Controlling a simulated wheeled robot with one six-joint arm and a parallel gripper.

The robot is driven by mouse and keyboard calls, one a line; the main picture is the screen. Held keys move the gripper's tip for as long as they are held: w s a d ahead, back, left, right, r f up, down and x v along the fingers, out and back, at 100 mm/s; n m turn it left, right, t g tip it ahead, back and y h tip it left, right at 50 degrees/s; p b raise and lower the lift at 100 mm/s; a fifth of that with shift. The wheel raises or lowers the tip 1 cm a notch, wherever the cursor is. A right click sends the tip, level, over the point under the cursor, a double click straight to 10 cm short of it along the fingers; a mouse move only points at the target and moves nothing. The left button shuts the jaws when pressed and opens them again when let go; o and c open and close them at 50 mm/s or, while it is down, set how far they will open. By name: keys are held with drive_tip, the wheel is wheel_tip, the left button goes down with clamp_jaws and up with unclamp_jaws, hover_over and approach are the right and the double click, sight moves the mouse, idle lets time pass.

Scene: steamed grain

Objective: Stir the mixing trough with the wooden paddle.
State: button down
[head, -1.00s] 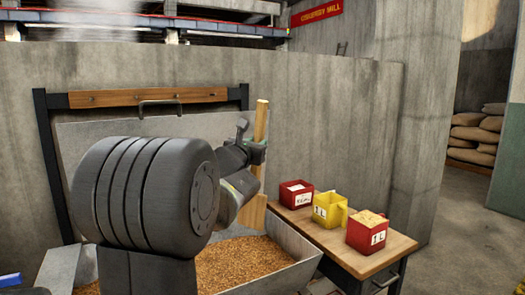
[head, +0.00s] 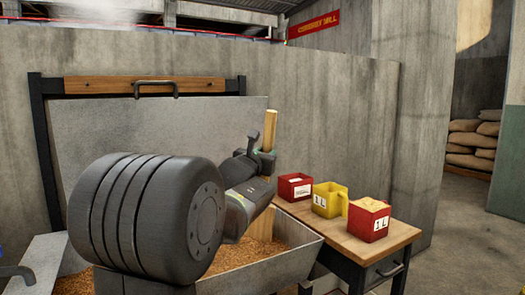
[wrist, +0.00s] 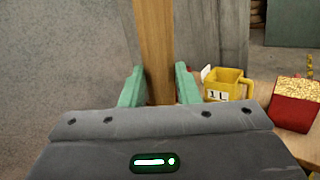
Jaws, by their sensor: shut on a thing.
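The wooden paddle (head: 269,130) stands nearly upright in the head view. My gripper (head: 264,153) is shut on its shaft, and the paddle's lower end reaches down into the trough. In the wrist view my gripper (wrist: 160,86) has its green fingers on both sides of the wooden shaft (wrist: 154,45). The mixing trough (head: 285,264) is a grey metal bin with brown grain (head: 235,254) in it. The paddle's bottom tip is hidden by the grain or the near wall. My arm covers much of the trough's left and middle.
Right of the trough, a wooden table (head: 345,242) holds a red box (head: 294,187), a yellow jug (head: 328,201) and a red box of grain (head: 368,220). A raised metal lid (head: 185,120) and a concrete wall (head: 330,110) stand behind. Sacks (head: 474,145) lie far right.

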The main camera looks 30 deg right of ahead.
wheel_tip(320, 180, down, 11)
drive_tip(key=b, duration=0.5)
drive_tip(key=a+r+p, duration=0.1)
drive_tip(key=a+p, duration=2.1)
drive_tip(key=a, duration=2.9)
wheel_tip(320, 180, up, 22)
drive_tip(key=d+p, duration=0.1)
drive_tip(key=p, duration=1.3)
drive_tip(key=shift+d+p, duration=0.4)
drive_tip(key=shift+f, duration=0.15)
